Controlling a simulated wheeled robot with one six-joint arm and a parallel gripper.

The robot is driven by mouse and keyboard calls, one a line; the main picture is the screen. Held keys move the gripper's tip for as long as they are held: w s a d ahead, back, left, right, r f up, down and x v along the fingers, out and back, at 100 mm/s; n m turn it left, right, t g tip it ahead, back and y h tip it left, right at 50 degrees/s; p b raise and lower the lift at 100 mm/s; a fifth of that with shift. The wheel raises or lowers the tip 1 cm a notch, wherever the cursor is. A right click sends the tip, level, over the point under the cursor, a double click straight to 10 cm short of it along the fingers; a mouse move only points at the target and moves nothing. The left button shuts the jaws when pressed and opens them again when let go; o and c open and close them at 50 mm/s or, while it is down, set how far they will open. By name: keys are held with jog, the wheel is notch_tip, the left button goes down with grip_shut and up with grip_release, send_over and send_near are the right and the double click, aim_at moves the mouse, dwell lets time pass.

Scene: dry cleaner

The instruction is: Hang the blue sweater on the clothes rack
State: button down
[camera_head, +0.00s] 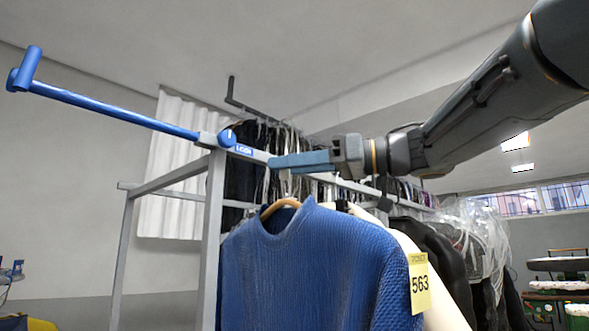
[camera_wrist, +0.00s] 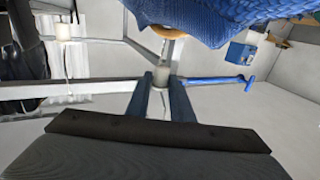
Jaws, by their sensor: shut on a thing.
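The blue sweater (camera_head: 315,270) is upright on a wooden hanger (camera_head: 279,206), below the grey rail of the clothes rack (camera_head: 213,230) in the head view. A yellow tag marked 563 (camera_head: 420,284) is on its right side. My gripper (camera_head: 272,161) is at the rail, just above the hanger. In the wrist view my gripper (camera_wrist: 161,82) is shut on the hanger's hook, with the sweater (camera_wrist: 215,15) at the top. The hook is mostly hidden, so I cannot tell whether it rests on the rail. A blue arm (camera_head: 110,108) extends left from the rack.
Several garments hang behind and right of the sweater, including a cream one (camera_head: 440,300) and plastic-covered dark ones (camera_head: 475,235). A white curtain (camera_head: 170,215) is behind the rack. Tables (camera_head: 560,264) stand far right. Space under the blue arm is clear.

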jog(key=shift+w+a+b, duration=0.3)
jog(key=shift+w+a, duration=0.7)
jog(key=shift+a, duration=0.35)
jog(key=shift+w+r+p, duration=0.1)
jog(key=shift+p, duration=0.35)
jog(key=shift+w+a+n+g+p, duration=0.15)
jog(key=shift+n+g+p, duration=0.15)
jog(key=shift+g+p, duration=0.2)
jog(key=shift+w+a+g+p, duration=0.2)
jog(key=shift+g+p, duration=0.2)
jog(key=shift+p, duration=0.25)
jog(key=shift+w+a+n+g+y+p, duration=0.1)
jog(key=shift+w+n+g+y+p, duration=0.05)
jog(key=shift+n+g+y+p, duration=0.2)
jog(key=shift+w+a+p, duration=0.6)
jog(key=shift+w+a, duration=0.35)
jog(key=shift+a, duration=0.2)
jog(key=shift+w+a+p, duration=0.6)
jog(key=shift+w+a, duration=0.3)
jog(key=shift+a, duration=0.25)
